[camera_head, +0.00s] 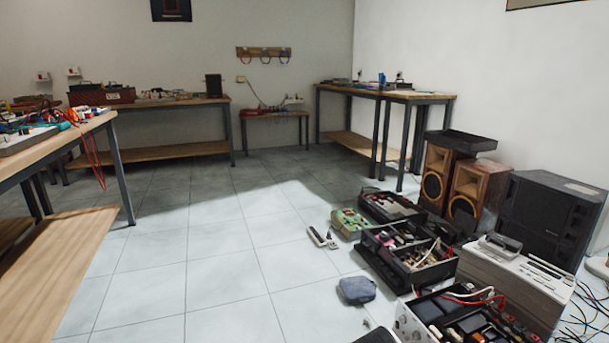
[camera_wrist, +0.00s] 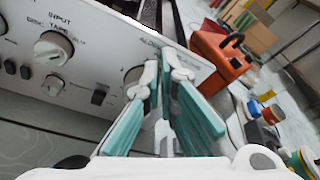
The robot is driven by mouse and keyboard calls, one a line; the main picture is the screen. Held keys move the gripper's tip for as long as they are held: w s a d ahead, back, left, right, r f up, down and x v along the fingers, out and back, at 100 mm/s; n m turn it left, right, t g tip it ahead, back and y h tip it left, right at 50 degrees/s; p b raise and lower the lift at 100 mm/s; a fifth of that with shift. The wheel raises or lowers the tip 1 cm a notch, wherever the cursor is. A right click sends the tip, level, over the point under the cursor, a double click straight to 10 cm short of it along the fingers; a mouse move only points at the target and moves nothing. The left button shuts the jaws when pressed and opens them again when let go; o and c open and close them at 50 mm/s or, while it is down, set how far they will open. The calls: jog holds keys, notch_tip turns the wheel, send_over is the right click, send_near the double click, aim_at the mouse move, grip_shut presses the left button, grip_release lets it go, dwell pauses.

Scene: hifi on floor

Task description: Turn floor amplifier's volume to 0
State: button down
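The amplifier's silver front panel (camera_wrist: 90,55) fills the upper left of the wrist view, tilted in the picture. A second round knob (camera_wrist: 133,76) sits to the right under a partly hidden label. My gripper (camera_wrist: 164,74), with teal pads, is at the panel by this second knob. Its fingers look slightly apart, and the left finger partly covers the knob. I cannot tell whether they touch it. In the head view the amplifier's panel (camera_head: 409,324) shows at the bottom right.
An orange-red case (camera_wrist: 220,60) stands right of the panel in the wrist view. In the head view, a grey device (camera_head: 510,285), open crates (camera_head: 408,262) and speakers (camera_head: 465,195) crowd the right side. The tiled floor at centre is mostly clear.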

jog(key=shift+w+d, duration=0.2)
jog(key=shift+w, duration=0.1)
jog(key=shift+w+a+f, duration=0.2)
jog(key=shift+w, duration=0.3)
jog(key=shift+w+a+f, duration=0.15)
jog(key=shift+w, duration=0.3)
jog(key=c, duration=1.9)
grip_release()
jog(key=shift+w+a+f, duration=0.1)
jog(key=shift+w+f, duration=0.25)
jog(key=shift+w+r, duration=0.1)
jog(key=shift+w+a+r, duration=0.1)
jog(key=shift+w+r, duration=0.05)
jog(key=shift+w, duration=0.05)
jog(key=shift+s+a, duration=0.1)
jog(key=shift+a, duration=0.45)
grip_shut()
jog(key=shift+s+a, duration=0.4)
jog(key=shift+a, duration=0.4)
jog(key=shift+s+a, duration=0.35)
jog(key=shift+a, duration=0.45)
jog(key=shift+s+a, duration=0.4)
jog(key=shift+a, duration=0.4)
